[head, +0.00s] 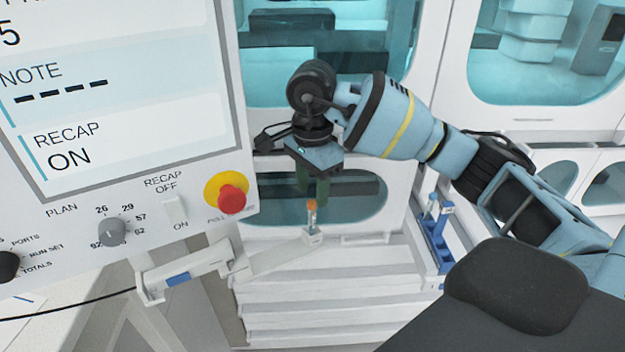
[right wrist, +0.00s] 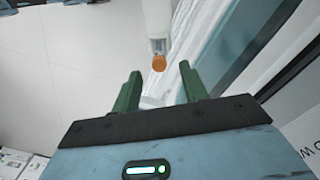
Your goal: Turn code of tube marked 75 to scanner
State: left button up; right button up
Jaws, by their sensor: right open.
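A small tube with an orange cap (head: 312,206) stands upright in a white holder (head: 312,236) on the track, below my right gripper. Its number and code are too small to read. My right gripper (head: 313,192) is open, with green fingers pointing down close to the cap. In the right wrist view the orange cap (right wrist: 159,63) lies beyond the gap between the open fingers (right wrist: 160,88), not held. A white device with a blue strip (head: 180,279) sits at the left of the track; I cannot tell if it is the scanner. My left gripper is not in view.
A large control panel (head: 130,190) with a screen, knobs and a red stop button (head: 231,199) stands at the left. A blue rack (head: 435,235) stands right of the track. White cabinets with teal windows (head: 330,45) are behind.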

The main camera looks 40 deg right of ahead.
aim_at(312, 202)
jog(key=shift+f, duration=3.3)
jog(key=c, duration=0.9)
jog(key=shift+o, duration=1.2)
jog(key=shift+c, duration=0.9)
jog(key=shift+r, duration=0.3)
